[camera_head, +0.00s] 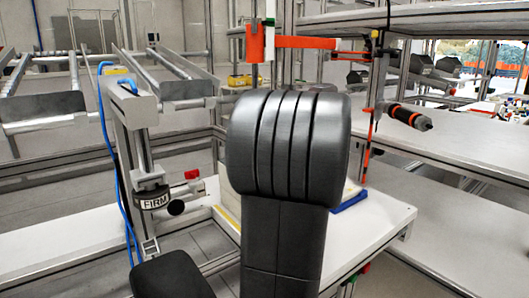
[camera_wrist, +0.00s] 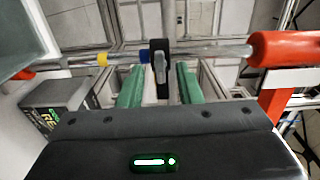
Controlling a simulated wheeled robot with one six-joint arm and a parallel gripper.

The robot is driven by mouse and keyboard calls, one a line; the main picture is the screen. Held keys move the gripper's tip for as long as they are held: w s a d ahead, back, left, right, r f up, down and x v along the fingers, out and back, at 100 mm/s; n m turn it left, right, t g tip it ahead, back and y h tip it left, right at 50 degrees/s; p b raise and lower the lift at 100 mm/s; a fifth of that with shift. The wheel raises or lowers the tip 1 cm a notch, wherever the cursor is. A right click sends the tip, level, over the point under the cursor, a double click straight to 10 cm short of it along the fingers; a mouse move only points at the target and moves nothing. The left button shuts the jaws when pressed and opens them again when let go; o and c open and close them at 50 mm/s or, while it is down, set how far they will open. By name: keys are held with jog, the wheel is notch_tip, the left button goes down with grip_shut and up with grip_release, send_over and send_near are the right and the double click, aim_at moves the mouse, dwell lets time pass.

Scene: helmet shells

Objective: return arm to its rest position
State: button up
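My gripper (camera_wrist: 160,70) shows in the wrist view. Its two green fingers stand apart, pointing away from the camera, beyond the black gripper body with a lit green light. I see nothing clamped by the fingers. A black bracket with a silver part (camera_wrist: 160,68) shows in the gap between them; I cannot tell how far beyond the fingertips it is. In the head view my dark, ribbed arm stands folded in the middle, close to the camera, and hides part of the bench. The gripper's fingers are not visible there.
A white bench (camera_head: 375,238) lies behind my arm. A stand marked FIRM (camera_head: 152,198) and a blue hose (camera_head: 112,165) are left. An orange fixture (camera_head: 300,42) and a hanging black-orange tool (camera_head: 410,117) are behind and right. The right-hand table (camera_head: 470,140) has clear surface.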

jog(key=shift+x, duration=0.8)
jog(key=v, duration=1.4)
jog(key=w+a+m+p, duration=0.8)
jog(key=w+m+p, duration=0.3)
jog(key=p, duration=0.8)
jog(key=shift+w+r+m, duration=0.2)
jog(key=shift+r+m, duration=0.1)
jog(key=shift+m, duration=0.2)
jog(key=shift+s+a+f, duration=0.1)
